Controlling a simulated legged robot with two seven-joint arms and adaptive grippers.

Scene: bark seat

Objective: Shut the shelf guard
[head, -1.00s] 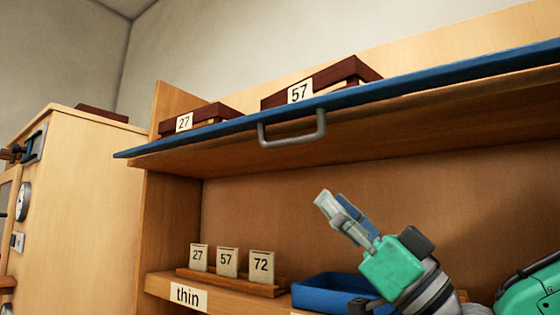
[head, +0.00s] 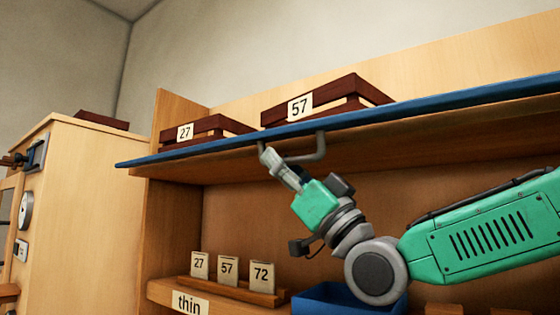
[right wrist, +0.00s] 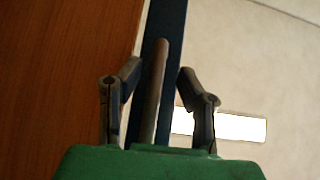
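The shelf guard (head: 420,108) is a wide wooden panel with a blue front edge, standing out above the shelf opening. A grey bar handle (head: 322,148) hangs from its edge; the handle also shows in the right wrist view (right wrist: 157,95). My right gripper (head: 270,158) is at the left end of the handle in the head view. In the right wrist view, the fingers of my right gripper (right wrist: 158,76) stand apart, with the handle bar between them and gaps on both sides. My left gripper is not in view.
Dark wooden crates marked 27 (head: 205,130) and 57 (head: 325,98) show above the guard's edge. Below, number cards (head: 228,268) stand in a wooden holder beside a blue bin (head: 325,298). A wooden cabinet (head: 85,210) stands at the left.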

